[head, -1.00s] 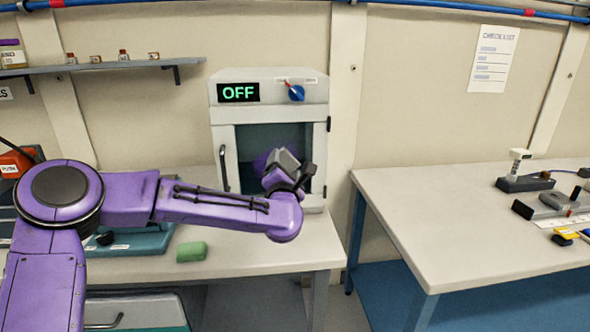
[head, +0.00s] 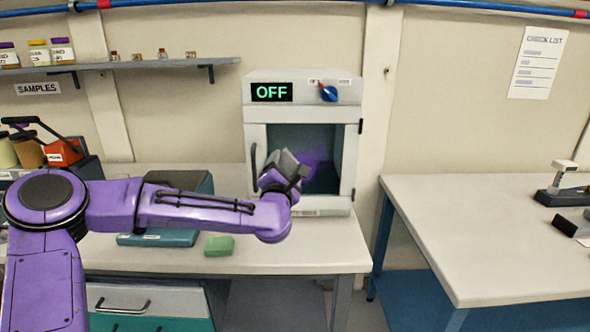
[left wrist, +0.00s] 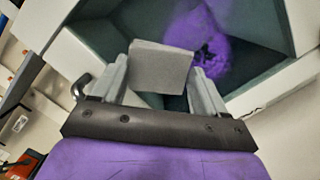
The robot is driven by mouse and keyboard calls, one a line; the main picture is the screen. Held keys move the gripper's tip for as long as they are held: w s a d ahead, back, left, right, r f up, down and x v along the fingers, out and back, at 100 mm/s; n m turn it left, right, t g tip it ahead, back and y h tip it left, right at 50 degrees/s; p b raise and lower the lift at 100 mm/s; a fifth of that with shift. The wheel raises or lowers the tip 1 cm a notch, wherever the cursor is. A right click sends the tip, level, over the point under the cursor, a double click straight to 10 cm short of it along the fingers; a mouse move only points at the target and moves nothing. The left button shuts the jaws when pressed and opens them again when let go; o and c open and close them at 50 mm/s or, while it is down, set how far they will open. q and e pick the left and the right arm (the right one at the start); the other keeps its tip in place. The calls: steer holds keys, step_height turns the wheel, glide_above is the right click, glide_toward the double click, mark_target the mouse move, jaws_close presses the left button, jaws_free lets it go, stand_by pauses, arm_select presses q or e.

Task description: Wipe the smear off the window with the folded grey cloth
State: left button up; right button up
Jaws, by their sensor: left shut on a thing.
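My left gripper (head: 287,170) is in front of the left part of the window (head: 290,143) of a white cabinet. In the left wrist view its fingers (left wrist: 157,75) are shut on the folded grey cloth (left wrist: 160,68), which sits between the tips. The window pane (left wrist: 265,25) lies beyond the cloth; I cannot tell whether they touch. A blurred purple patch (left wrist: 200,35) with a small dark mark shows in the pane. It looks like my arm's reflection; I cannot make out the smear for certain. My right gripper is out of view.
The cabinet (head: 352,95) has an OFF display, a blue knob (head: 328,93) and a door handle (head: 254,165). A green block (head: 219,245) lies on the bench in front. A teal case (head: 160,237) is behind my arm. A second table (head: 480,230) stands right, across a gap.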

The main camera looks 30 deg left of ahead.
mark_target(330, 153)
arm_select(q)
steer(key=shift+s+a, duration=0.2)
steer(key=shift+a, duration=0.15)
steer(key=shift+r+p, duration=0.9)
steer(key=shift+r, duration=0.4)
steer(key=shift+w+d+f+b, duration=0.15)
steer(key=shift+w+d+b, duration=0.05)
steer(key=shift+d+b, duration=0.15)
steer(key=shift+w+d+b, duration=0.3)
steer(key=shift+w+d, duration=0.25)
steer(key=shift+d, duration=0.3)
steer(key=shift+w+d+b, duration=0.15)
steer(key=shift+w+d, duration=0.25)
steer(key=shift+d, duration=0.25)
steer(key=shift+w+d+b, duration=0.15)
steer(key=shift+w+d, duration=0.25)
steer(key=shift+d, duration=0.3)
steer(key=shift+w+d+b, duration=0.15)
steer(key=shift+w+d, duration=0.25)
steer(key=shift+d, duration=0.25)
steer(key=shift+w+d, duration=0.65)
steer(key=shift+d, duration=0.35)
steer(key=shift+w+d, duration=0.6)
steer(key=shift+d, duration=0.4)
